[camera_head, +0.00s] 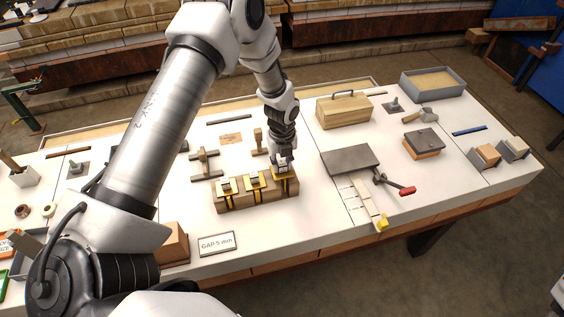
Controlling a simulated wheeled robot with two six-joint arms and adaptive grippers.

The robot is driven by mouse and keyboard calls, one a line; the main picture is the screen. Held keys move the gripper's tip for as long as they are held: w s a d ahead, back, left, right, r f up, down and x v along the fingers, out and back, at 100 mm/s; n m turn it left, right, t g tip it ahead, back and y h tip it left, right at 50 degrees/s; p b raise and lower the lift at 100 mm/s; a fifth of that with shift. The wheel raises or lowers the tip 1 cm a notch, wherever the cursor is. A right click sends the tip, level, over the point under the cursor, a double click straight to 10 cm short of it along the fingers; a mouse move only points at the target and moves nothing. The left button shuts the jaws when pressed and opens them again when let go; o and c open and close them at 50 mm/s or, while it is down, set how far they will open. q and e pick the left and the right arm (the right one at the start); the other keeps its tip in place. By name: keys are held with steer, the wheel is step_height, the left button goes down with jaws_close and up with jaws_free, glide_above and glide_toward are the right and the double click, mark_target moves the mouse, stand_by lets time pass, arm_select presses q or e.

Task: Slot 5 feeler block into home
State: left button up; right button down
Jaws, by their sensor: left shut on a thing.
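A long brown wooden holder (238,204) with yellow-and-dark bands stands near the middle of the white table. Small pale blocks sit on its top, one at the left (224,184) and one in the middle (253,179). My left gripper (282,167) points down at the holder's right end. It is shut on a small pale piece, which I take to be the feeler block; the fingers hide most of it. I cannot tell whether that piece is fully seated in the holder. A white sign (216,244) reading "GAP 5 mm" lies in front. My right gripper is not in view.
Wooden stands (205,165) are behind the holder. To the right are a dark grey plate (350,159), a red-handled tool (398,187), pale strips with a yellow end (382,224), a wooden box (343,111) and a grey tray (433,84). The table's front right is mostly clear.

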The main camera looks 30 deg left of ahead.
arm_select(q)
steer(key=shift+f+b, duration=0.85)
steer(key=shift+f, duration=0.25)
steer(key=o, duration=1)
steer(key=shift+o, duration=0.2)
steer(key=shift+r, duration=0.1)
step_height(320, 180, up, 12)
steer(key=shift+f, duration=0.1)
